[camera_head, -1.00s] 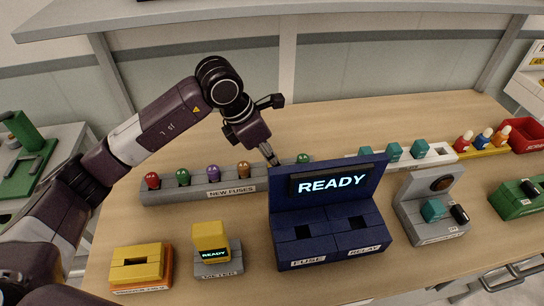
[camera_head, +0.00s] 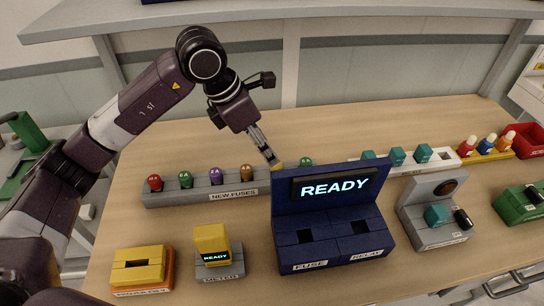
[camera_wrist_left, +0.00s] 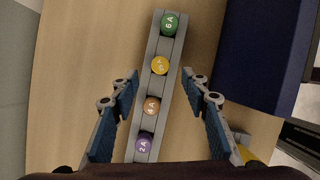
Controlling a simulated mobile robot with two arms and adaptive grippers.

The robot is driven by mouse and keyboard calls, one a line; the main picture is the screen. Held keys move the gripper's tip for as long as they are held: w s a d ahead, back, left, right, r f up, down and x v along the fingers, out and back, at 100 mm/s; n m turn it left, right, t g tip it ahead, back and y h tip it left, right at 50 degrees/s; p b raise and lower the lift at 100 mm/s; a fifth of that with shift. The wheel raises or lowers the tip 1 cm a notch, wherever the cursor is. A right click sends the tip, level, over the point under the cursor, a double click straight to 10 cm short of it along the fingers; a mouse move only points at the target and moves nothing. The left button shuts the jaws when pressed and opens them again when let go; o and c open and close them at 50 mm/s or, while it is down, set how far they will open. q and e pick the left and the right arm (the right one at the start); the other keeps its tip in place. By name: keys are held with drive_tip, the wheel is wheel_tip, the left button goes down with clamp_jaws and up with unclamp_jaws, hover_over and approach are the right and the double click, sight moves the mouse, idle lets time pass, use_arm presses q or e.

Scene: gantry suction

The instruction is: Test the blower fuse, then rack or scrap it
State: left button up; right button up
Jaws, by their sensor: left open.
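The grey NEW FUSES rack (camera_head: 206,196) holds a row of coloured fuses. They are red (camera_head: 155,183), green (camera_head: 185,179), purple (camera_head: 215,176), orange (camera_head: 246,173), yellow (camera_head: 277,163) and another green (camera_head: 305,163). My left gripper (camera_head: 270,158) is open above the rack by the yellow fuse. In the left wrist view the yellow fuse (camera_wrist_left: 159,65) lies between and slightly beyond the open fingers (camera_wrist_left: 160,85), untouched. The navy tester (camera_head: 327,220) reads READY, and its FUSE and RELAY slots look empty. Which fuse is the blower's cannot be read. My right gripper is not in view.
A yellow meter (camera_head: 211,238) reads READY beside a yellow-orange slotted block (camera_head: 138,269). A grey station (camera_head: 432,210) with a teal block stands right of the tester. A white rack (camera_head: 440,158), a red bin (camera_head: 530,140) and a green block (camera_head: 520,202) lie further right.

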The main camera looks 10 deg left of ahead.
use_arm(q)
drive_tip(key=v, duration=0.5)
drive_tip(key=shift+r, duration=0.1)
drive_tip(key=shift+s, duration=0.15)
